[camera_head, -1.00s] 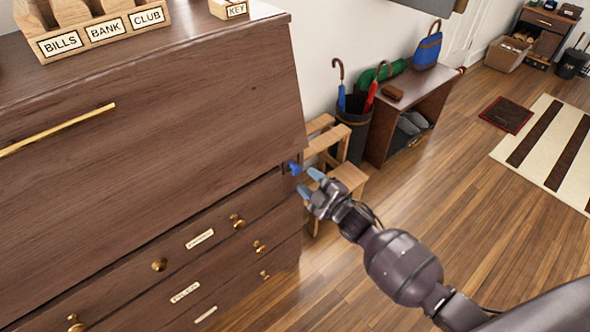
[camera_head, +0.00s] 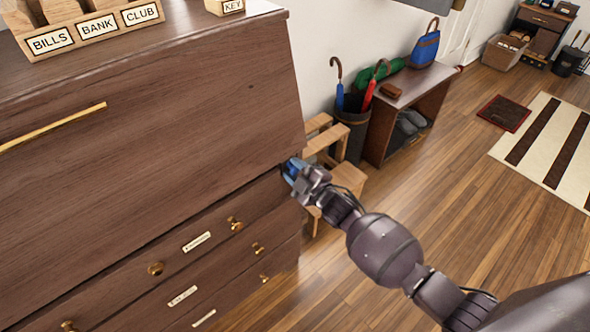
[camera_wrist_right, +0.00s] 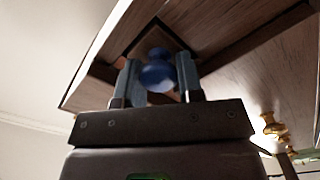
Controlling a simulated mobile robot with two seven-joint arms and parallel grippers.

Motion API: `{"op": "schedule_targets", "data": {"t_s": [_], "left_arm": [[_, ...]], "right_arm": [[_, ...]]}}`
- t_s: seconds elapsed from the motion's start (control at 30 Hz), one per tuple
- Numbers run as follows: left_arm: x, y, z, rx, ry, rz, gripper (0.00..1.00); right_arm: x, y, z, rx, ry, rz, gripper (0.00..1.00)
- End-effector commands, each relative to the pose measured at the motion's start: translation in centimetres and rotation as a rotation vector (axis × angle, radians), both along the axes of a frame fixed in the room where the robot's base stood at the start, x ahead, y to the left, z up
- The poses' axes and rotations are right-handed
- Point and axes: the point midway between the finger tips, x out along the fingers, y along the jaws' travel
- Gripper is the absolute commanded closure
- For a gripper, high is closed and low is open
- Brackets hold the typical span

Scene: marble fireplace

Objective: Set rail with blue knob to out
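The blue knob (camera_head: 291,164) is at the right front edge of the dark wooden desk (camera_head: 190,120), just below its slanted front, and my fingers partly cover it. In the right wrist view the round blue knob (camera_wrist_right: 157,73) sits between the two fingers of my right gripper (camera_wrist_right: 159,82), at the end of a rail whose own length I cannot make out. The fingers are apart, one on each side of the knob, with little room; firm contact does not show. My right gripper (camera_head: 293,174) also shows in the head view. My left gripper is out of view.
Drawers with brass knobs (camera_head: 234,223) lie below the slanted front, which has a long brass handle (camera_head: 55,127). A wooden step stool (camera_head: 345,178) stands close behind my right gripper. An umbrella stand (camera_head: 353,125) and a bench (camera_head: 415,100) are farther back.

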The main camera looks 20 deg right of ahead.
Motion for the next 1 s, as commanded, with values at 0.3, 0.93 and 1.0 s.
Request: {"op": "schedule_targets", "data": {"t_s": [0.3, 0.93, 1.0], "left_arm": [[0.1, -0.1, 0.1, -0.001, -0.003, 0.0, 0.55], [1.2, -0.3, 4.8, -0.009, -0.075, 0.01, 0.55], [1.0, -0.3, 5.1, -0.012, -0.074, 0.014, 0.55]], "right_arm": [[-0.2, -0.1, 0.1, 0.0, -0.001, -0.001, 1.0], [-11.9, -4.4, 0.6, -0.002, -0.005, -0.002, 1.0], [-13.7, -5.1, 0.6, -0.001, -0.003, -0.002, 1.0]]}}
